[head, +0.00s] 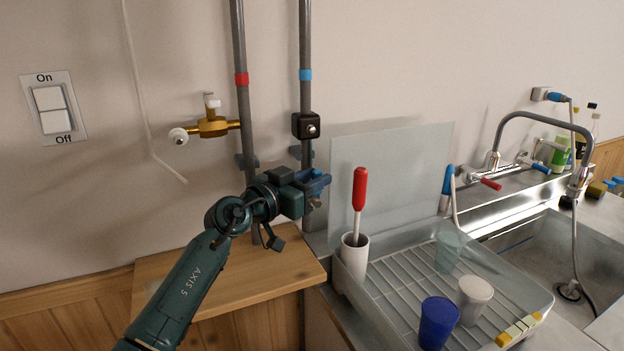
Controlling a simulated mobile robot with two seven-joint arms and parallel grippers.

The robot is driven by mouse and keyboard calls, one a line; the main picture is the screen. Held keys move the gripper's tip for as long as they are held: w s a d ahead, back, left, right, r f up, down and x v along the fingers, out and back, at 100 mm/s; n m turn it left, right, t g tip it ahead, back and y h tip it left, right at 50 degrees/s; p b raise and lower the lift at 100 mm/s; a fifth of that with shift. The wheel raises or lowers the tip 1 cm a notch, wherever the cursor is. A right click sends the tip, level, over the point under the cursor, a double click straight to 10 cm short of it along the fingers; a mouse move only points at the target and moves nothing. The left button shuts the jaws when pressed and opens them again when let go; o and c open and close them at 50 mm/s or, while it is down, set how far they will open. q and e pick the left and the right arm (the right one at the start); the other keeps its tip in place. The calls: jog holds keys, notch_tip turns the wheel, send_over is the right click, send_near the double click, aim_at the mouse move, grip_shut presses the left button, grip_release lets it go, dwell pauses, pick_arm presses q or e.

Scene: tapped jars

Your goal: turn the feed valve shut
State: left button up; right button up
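A brass valve fitting (213,126) with a white round knob (178,136) branches off the red-banded pipe. A black box fitting (306,125) with a small silver knob sits on the blue-banded pipe. Which fitting is the feed valve is not marked. My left gripper (316,184) is at the lower part of the blue-banded pipe, below the black box. Blue parts and a small metal piece show at its tips; its grip is unclear. My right gripper is out of view.
A wooden ledge (285,274) lies below the pipes. To the right are a clear panel (391,170), a dish rack (385,314) with cups and a red-handled brush (359,190), then a sink (545,262) with a tap (540,116). An On/Off switch (53,108) is left.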

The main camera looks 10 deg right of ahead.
pick_arm(q)
grip_shut()
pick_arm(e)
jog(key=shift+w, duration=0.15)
pick_arm(q)
jog(key=shift+f, duration=0.1)
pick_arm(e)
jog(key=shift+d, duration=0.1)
